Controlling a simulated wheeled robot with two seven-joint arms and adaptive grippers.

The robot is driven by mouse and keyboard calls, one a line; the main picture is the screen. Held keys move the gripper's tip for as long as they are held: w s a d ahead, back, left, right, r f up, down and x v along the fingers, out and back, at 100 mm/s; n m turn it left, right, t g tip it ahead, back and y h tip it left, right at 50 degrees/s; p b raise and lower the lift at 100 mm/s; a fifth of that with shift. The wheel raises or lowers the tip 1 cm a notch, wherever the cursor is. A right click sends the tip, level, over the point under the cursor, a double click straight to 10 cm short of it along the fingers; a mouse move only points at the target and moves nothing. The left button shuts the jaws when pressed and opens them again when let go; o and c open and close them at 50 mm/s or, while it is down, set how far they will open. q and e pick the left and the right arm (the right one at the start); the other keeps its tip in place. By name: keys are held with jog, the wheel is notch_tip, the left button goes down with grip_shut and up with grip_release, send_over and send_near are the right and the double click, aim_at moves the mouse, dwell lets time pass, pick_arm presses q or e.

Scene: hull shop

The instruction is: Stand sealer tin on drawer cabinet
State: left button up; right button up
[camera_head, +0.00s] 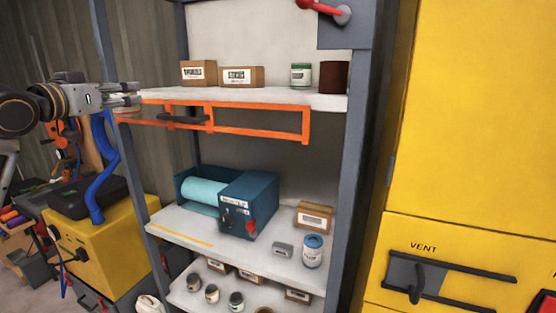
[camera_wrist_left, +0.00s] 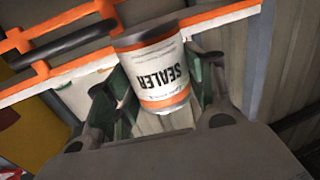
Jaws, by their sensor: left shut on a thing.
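The sealer tin (camera_wrist_left: 155,72) is white with orange bands and the word SEALER, which reads upside down in the left wrist view. My left gripper (camera_head: 132,98) is shut on it, with a finger on each side. In the head view the gripper is at the left end of the upper shelf, by the orange rail, and the tin is hardly visible. A grey unit (camera_head: 128,283) under a yellow machine at the lower left may be the drawer cabinet; I cannot tell for sure. My right gripper is not in view.
The orange rail (camera_head: 262,133) runs along the front of the upper shelf (camera_head: 240,97), close to the tin. Boxes and tins stand on that shelf. A blue case (camera_head: 250,205) stands on the middle shelf. A blue hose (camera_head: 106,175) rises by the yellow machine (camera_head: 95,240).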

pick_arm(q)
jog(key=s+d+f+y, duration=0.1)
jog(key=s+d+f, duration=0.3)
jog(key=f, duration=1.6)
jog(key=s+d+f+n+y, duration=0.1)
jog(key=s+d+f, duration=0.3)
jog(key=f, duration=1.7)
jog(key=s+d+f+n+y, duration=0.1)
jog(key=s+d+f, duration=0.2)
jog(key=f, duration=1.7)
jog(key=d, duration=0.4)
jog(key=shift+s+d+f, duration=0.15)
jog(key=shift+s, duration=0.25)
jog(key=shift+r+t, duration=0.4)
jog(key=shift+f, duration=0.45)
